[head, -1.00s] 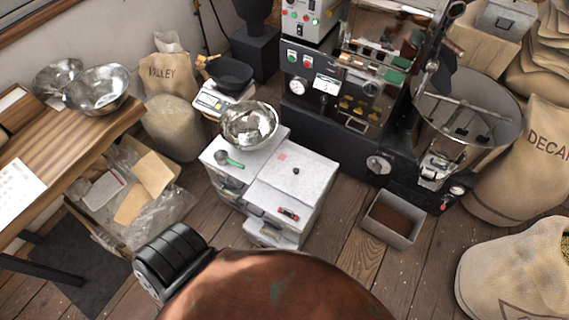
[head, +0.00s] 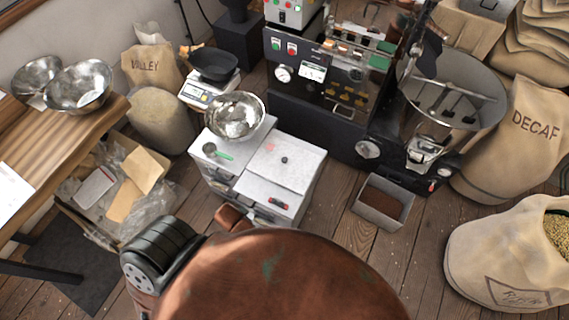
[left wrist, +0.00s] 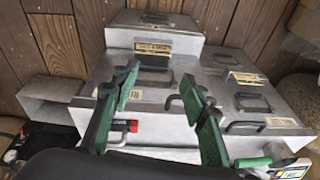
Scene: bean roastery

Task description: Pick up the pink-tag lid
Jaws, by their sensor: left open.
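The pink-tag lid (head: 292,171) is a flat white-grey panel with a pink tag near its upper left corner and a small dark knob. It lies on top of a pale cabinet (head: 246,187) in the head view. My left gripper (left wrist: 160,75) shows in the left wrist view, its two green fingers apart with nothing between them. Beyond and below the fingers are grey boxes (left wrist: 180,44) with dark handles and yellow labels; I see no clear pink tag there. In the head view my brown arm fills the bottom and hides its gripper. My right gripper is not seen.
A steel bowl (head: 234,116) and a green-handled scoop (head: 216,152) are on the cabinet beside the lid. A red-black item (head: 278,203) is at its front. The roaster (head: 330,110) stands behind, a brown-filled tray (head: 384,202) to the right, a wooden table (head: 75,135) left.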

